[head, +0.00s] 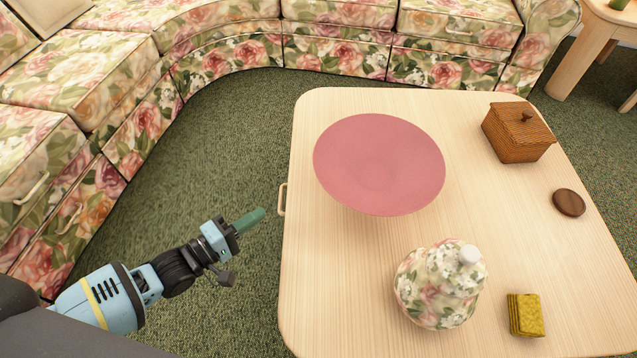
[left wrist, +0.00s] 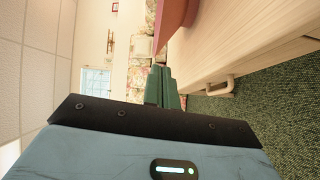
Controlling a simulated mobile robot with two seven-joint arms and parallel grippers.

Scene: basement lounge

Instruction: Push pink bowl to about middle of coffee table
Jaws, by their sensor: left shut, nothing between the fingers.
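The pink bowl (head: 380,164) is wide and shallow and sits on the light wood coffee table (head: 330,300), toward its far left side. Part of the bowl (left wrist: 175,18) also shows at the top of the left wrist view. My left gripper (head: 252,218) has green fingers, is shut and empty, and is off the left edge of the table, left of and nearer than the bowl, not touching it. Its fingers (left wrist: 163,88) point toward the table's side in the left wrist view. My right gripper is not in view.
A floral jar (head: 438,290), a yellow sponge-like stack (head: 526,315), a brown round disc (head: 569,203) and a wicker box (head: 518,132) stand on the table. A handle (head: 282,199) juts from its left side. A floral sofa (head: 110,100) curves behind. Green carpet lies between.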

